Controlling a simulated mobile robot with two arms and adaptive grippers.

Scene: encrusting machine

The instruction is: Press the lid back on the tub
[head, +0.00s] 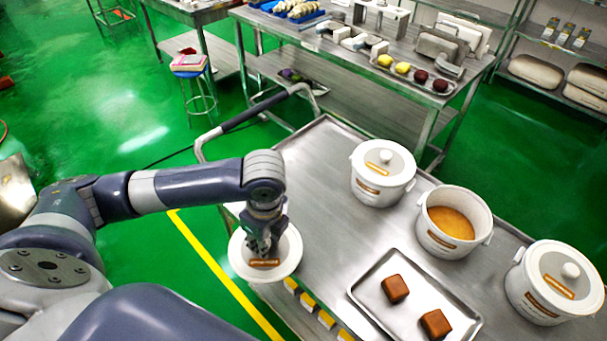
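The open white tub (437,243) stands on the steel cart between two lidded tubs. Its orange-brown filling shows and no lid is on it. My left gripper (264,246) is shut on the round white lid (287,262), which has a brown label. The lid's knob is hidden by the fingers. The lid appears held in the air at the cart's left edge, well to the left of the open tub. My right gripper is not in view.
Lidded tubs stand behind (371,188) and right (533,303) of the open one. A metal tray (398,325) with two brown blocks lies in front of it. The cart top (318,180) left of the tubs is bare. A laden steel table (330,52) stands behind.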

